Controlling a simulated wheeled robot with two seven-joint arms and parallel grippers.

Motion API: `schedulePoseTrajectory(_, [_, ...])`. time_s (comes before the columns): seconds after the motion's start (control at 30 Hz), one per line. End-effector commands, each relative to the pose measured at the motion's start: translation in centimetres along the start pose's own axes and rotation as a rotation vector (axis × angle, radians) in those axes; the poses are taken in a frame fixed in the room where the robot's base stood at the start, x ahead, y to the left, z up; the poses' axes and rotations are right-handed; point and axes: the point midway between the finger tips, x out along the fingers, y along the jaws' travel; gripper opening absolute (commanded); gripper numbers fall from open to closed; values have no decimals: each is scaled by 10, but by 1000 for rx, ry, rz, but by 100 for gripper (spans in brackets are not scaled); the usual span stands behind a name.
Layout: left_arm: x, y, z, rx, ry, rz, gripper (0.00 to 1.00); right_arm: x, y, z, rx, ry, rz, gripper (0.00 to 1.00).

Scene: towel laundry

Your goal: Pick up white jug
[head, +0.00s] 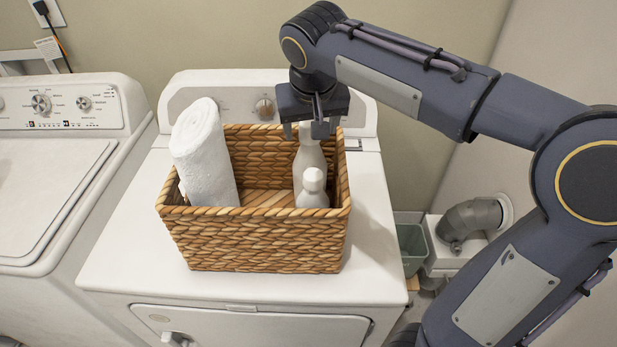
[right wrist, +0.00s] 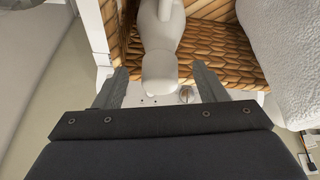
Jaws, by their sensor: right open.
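Two plain white bottle-like containers stand in the right part of a wicker basket (head: 255,238). The taller rear one (head: 309,158) is directly under my right gripper (head: 318,130); the shorter front one (head: 312,190) has a rounded cap. I cannot tell for sure which is the jug. My right gripper is open and points down around the rear container's top, which it partly hides. In the right wrist view a white container top (right wrist: 160,75) lies between the two open fingers (right wrist: 160,88), with no clear contact. My left gripper is out of view.
The basket stands on a white dryer (head: 125,255), with a washer (head: 45,190) to the left. A grey-green bin (head: 411,246) and a vent pipe (head: 470,220) are at the right.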

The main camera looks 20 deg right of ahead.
Motion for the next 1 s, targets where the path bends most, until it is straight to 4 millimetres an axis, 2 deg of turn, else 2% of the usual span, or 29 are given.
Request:
schedulePoseTrajectory(0.3, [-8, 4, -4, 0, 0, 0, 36, 44, 1, -7, 0, -4, 2, 65])
schedulePoseTrajectory(0.6, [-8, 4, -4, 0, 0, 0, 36, 49, 1, -7, 0, -2, 0, 65])
schedulePoseTrajectory(1.0, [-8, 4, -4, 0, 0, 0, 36, 49, 1, -7, 0, -2, 1, 13])
